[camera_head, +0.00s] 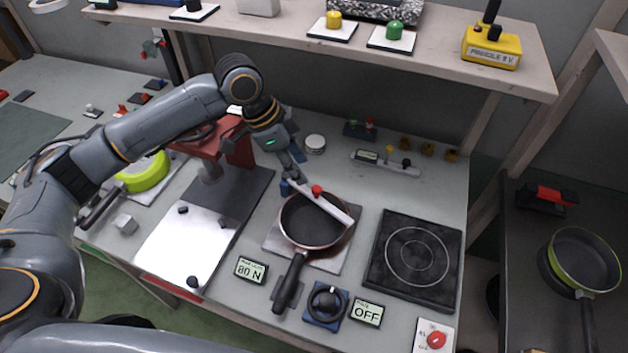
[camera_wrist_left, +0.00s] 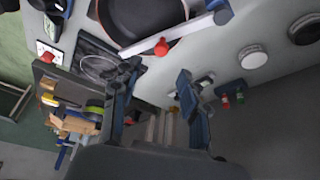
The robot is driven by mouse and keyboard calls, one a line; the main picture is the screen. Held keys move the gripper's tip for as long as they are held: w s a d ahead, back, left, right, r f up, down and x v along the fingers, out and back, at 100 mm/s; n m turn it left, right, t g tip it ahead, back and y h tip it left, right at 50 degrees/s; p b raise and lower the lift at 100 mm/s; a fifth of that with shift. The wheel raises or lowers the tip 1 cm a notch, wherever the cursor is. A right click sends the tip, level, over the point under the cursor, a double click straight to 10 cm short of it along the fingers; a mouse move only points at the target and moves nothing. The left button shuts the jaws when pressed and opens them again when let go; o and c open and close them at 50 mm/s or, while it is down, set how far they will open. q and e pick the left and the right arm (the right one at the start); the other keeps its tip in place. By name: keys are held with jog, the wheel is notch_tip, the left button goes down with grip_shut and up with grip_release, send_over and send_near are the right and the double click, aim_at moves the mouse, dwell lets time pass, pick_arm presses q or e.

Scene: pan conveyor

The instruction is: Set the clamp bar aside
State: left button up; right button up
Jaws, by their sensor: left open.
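The clamp bar (camera_head: 335,211) is a pale flat bar with a red knob (camera_head: 317,189), lying across the top of a dark pan (camera_head: 308,225) on a light square plate. Its far end is at a small blue block. My left gripper (camera_head: 293,168) is open and empty, just above and behind that far end. In the left wrist view the open fingers (camera_wrist_left: 157,78) have nothing between them at the tips, and the clamp bar (camera_wrist_left: 185,32) passes beyond them. Whether a finger touches the bar cannot be told. My right gripper is out of view.
A black hot plate (camera_head: 415,256) is right of the pan, with an OFF display (camera_head: 367,312) and a dial (camera_head: 326,304) in front. A red press (camera_head: 215,145) stands left. A shelf (camera_head: 450,62) overhangs the back. Bench space between pan and back edge is partly clear.

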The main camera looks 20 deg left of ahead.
aim_at(316, 188)
pick_arm(q)
jog(key=x, duration=0.6)
jog(key=shift+w+d+f+p, duration=0.2)
jog(key=shift+f+p, duration=0.05)
jog(key=shift+p, duration=0.1)
jog(key=shift+d+f, duration=0.2)
jog(key=shift+f, duration=0.4)
jog(key=shift+w+f, duration=0.1)
jog(key=shift+f, duration=0.05)
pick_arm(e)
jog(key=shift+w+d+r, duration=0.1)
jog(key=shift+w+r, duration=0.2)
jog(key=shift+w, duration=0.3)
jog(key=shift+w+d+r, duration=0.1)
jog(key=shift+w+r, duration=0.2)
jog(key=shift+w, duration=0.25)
pick_arm(q)
jog(key=shift+c, duration=0.5)
grip_shut()
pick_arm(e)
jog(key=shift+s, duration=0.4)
